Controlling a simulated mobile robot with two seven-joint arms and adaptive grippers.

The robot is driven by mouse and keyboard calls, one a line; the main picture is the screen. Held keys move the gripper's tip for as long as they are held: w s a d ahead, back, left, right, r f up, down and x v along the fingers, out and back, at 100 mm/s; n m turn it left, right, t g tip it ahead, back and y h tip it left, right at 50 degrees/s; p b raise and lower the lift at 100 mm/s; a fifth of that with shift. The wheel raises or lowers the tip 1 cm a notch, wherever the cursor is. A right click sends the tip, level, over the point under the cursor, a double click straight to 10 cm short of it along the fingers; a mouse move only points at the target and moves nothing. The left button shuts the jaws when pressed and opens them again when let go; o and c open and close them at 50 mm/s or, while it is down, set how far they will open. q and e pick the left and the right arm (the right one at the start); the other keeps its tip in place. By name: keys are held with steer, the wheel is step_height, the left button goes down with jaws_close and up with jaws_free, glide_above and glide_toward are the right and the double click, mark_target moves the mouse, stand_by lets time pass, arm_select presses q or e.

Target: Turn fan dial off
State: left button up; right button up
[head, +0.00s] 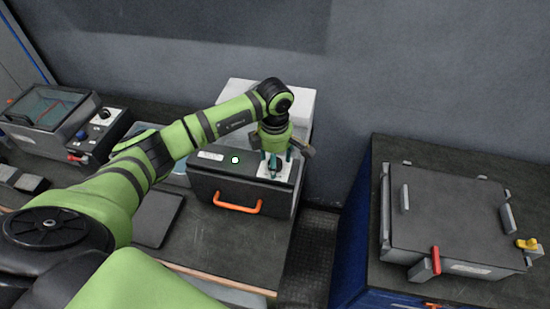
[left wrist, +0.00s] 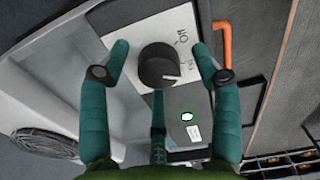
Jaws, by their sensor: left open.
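The fan dial (left wrist: 158,65) is a round black knob with a white pointer line, on a white label plate (left wrist: 172,28) with small lettering. The pointer faces right in the left wrist view; its exact setting is hard to tell. My left gripper (head: 274,165) is over the right end of the dark box in the head view, by the white plate. In the left wrist view its green fingers (left wrist: 162,62) are open around the dial, one on either side and a third below. I cannot tell whether any finger touches it. The dial is hidden in the head view.
The dark box (head: 202,182) has an orange handle (head: 237,205) on its front. A white housing (head: 302,103) stands behind it, and a round fan grille (left wrist: 45,142) shows in the left wrist view. A separate bench at right carries a grey box (head: 450,215).

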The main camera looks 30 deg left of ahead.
arm_select(q)
steer(key=c, duration=1.1)
steer(key=shift+c, duration=0.3)
steer(key=shift+f+n+b, duration=0.15)
steer(key=shift+n+b, duration=0.55)
steer(key=shift+n, duration=0.4)
steer(key=n+b, duration=0.1)
steer(key=n, duration=0.1)
steer(key=shift+n, duration=0.3)
steer(key=n+b, duration=0.1)
steer(key=n, duration=0.2)
steer(key=shift+b, duration=0.35)
steer(key=shift+n+b, duration=0.55)
steer(key=shift+n, duration=1.45)
arm_select(e)
steer(key=shift+s+f, duration=0.25)
steer(key=shift+f, duration=0.65)
steer(key=shift+s+f, duration=0.3)
steer(key=shift+f, duration=0.6)
steer(key=shift+s+f, duration=0.25)
steer(key=shift+f, duration=0.65)
arm_select(q)
steer(key=o, duration=1.2)
steer(key=shift+c, duration=0.2)
